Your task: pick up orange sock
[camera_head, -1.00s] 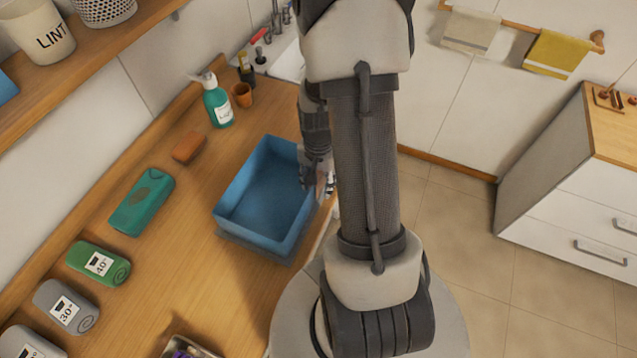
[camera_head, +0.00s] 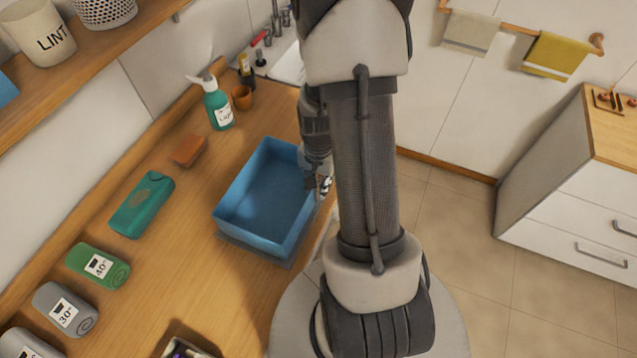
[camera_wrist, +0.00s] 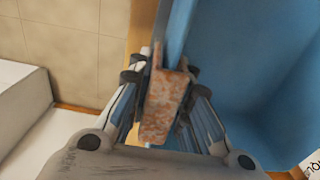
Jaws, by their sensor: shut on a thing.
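An orange, speckled cloth, which looks like the orange sock (camera_wrist: 163,105), is between the fingers of my gripper (camera_wrist: 160,85) in the wrist view. The gripper is shut on it. The sock is beside the rim of a blue bin (camera_wrist: 225,40), and I cannot tell whether it touches the rim. In the head view my gripper (camera_head: 322,187) is at the right wall of the same blue bin (camera_head: 240,185), near the counter's edge. My arm hides part of that area, and the sock is not clear there.
The bin stands on a wooden counter (camera_head: 140,270) and looks empty inside. A drawer cabinet (camera_head: 580,200) stands at right.

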